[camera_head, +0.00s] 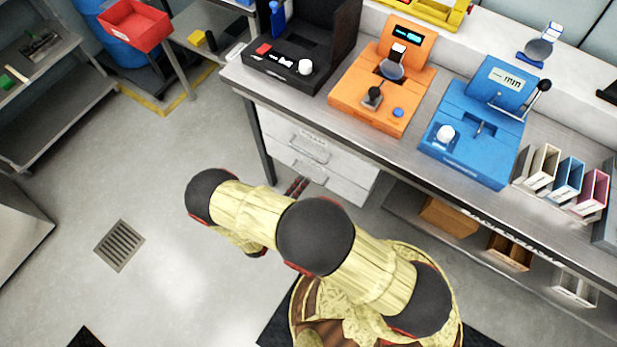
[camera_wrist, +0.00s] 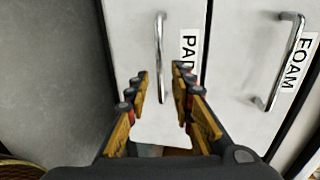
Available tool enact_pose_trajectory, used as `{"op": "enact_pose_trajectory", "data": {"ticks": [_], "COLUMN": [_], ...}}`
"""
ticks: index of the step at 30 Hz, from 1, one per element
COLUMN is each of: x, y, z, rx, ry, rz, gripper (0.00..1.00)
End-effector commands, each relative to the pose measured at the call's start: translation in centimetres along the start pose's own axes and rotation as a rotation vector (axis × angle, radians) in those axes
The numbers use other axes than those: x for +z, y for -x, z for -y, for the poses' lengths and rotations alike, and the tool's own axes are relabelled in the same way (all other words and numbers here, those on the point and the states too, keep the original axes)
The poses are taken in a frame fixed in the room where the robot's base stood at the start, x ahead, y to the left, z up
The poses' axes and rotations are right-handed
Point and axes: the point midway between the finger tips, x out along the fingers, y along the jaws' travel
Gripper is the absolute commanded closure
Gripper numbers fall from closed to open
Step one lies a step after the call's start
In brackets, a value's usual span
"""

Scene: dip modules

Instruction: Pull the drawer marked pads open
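The pads drawer (camera_wrist: 132,40) has a white front with a partly covered label reading "PA…" (camera_wrist: 188,55) and a metal bar handle (camera_wrist: 160,55). Its front looks closed. In the head view it seems to be the lower drawer (camera_head: 345,188) under the bench; its label cannot be read there. My gripper (camera_wrist: 162,80) is open, with its fingertips on either side of the handle's line in the wrist view. I cannot tell whether they touch it. In the head view only the fingers (camera_head: 298,186) show in front of the lower drawer; my arm hides the rest.
The foam drawer (camera_wrist: 235,50) with its own handle (camera_wrist: 287,62) is beside it in the wrist view. The bench (camera_head: 262,88) carries a black, an orange (camera_head: 385,85) and a blue device (camera_head: 478,130). Open floor (camera_head: 170,210) lies to the left. Bins (camera_head: 450,215) stand on a low shelf.

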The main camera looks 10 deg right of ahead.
Motion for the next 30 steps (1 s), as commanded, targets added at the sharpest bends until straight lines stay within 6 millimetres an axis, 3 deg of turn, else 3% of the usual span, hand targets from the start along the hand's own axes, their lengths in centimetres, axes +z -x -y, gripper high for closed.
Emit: {"op": "enact_pose_trajectory", "data": {"ticks": [6,12,23,30], "x": [-0.2,-0.1,-0.1,-0.1], "y": [-3.5,-5.4,-5.7,-5.7], "z": [-0.2,-0.1,0.0,0.0], "rx": [0.000,0.001,0.001,0.001], "ry": [-0.002,-0.003,-0.003,-0.003], "rz": [-0.005,-0.004,-0.002,-0.002], "gripper": [0.76,0.76,0.77,0.91]}}
